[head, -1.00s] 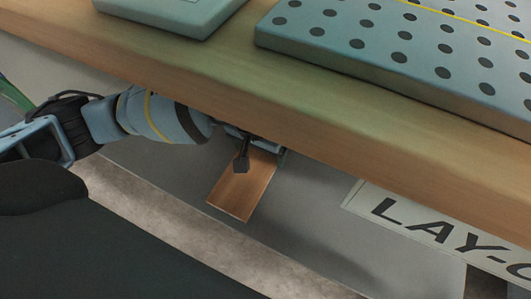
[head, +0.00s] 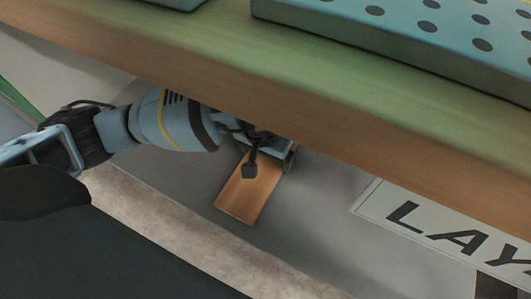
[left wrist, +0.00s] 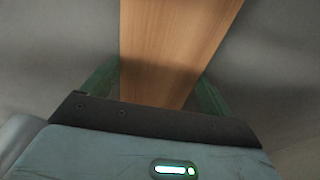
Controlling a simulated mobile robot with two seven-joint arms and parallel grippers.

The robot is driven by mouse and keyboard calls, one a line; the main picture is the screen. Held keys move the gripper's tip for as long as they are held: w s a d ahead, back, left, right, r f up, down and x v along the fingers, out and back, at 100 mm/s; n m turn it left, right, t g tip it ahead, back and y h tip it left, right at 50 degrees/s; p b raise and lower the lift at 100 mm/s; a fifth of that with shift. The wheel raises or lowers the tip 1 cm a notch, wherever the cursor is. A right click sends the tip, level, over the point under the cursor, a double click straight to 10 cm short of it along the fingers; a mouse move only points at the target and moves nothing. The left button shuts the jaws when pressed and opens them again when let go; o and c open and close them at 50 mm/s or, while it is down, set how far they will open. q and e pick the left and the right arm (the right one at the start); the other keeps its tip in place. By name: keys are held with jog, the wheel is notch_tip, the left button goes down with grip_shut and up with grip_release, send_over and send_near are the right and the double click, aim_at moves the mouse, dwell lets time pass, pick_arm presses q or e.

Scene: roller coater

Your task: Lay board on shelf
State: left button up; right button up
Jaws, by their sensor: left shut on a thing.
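The board (head: 245,196) is a flat brown wooden piece, seen below the table edge in the head view. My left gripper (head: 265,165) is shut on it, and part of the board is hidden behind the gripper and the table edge. In the left wrist view the board (left wrist: 175,45) runs up from between the green fingers of the gripper (left wrist: 160,90). A grey surface (head: 330,215) lies under the board; I cannot tell whether the board touches it. My right gripper is not in view.
A thick wooden tabletop (head: 330,110) hangs over the left arm, close above it. A blue-green perforated block (head: 400,40) stands on top. A white sign reading "LAY" (head: 430,230) is at the right. The grey surface around the board looks clear.

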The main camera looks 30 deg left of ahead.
aim_at(263, 163)
pick_arm(q)
jog(key=o, duration=1)
jog(key=shift+f, duration=0.1)
jog(key=shift+r, duration=0.3)
notch_tip(263, 163, up, 12)
jog(key=s+p, duration=0.1)
jog(key=p, duration=0.3)
jog(key=shift+s+f, duration=0.2)
jog(key=shift+s, duration=0.05)
